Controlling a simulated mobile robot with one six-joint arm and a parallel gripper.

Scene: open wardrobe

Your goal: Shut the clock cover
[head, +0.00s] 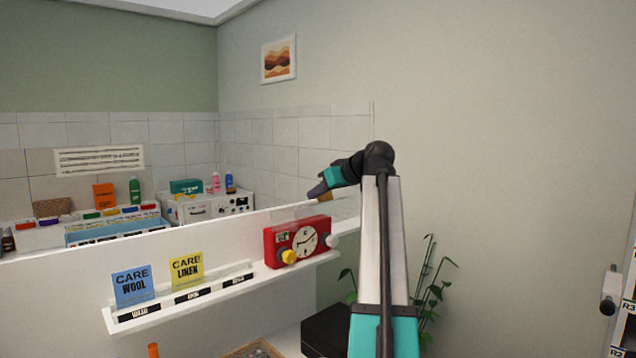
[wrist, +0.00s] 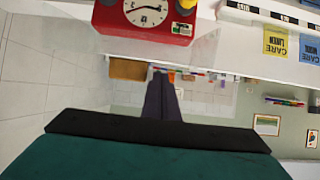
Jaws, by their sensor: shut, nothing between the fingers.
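The red clock (head: 297,241) stands on the narrow white shelf at its right end. It has a round cream dial, a yellow knob and a pale knob. A clear cover (head: 290,213) stands raised above the clock's top, so it looks open; its edges are faint. My gripper (head: 317,191) is shut and empty, just above and behind the clock near the cover. In the wrist view the clock (wrist: 148,18) is upside down at the top, and the see-through cover (wrist: 205,48) spans beside the shut fingers (wrist: 161,92). I cannot tell whether they touch it.
Blue (head: 133,286) and yellow (head: 187,270) care cards stand on the shelf (head: 160,315) left of the clock. Behind the low white wall are a white machine (head: 215,207), bottles and boxes. A plant (head: 428,285) is at right.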

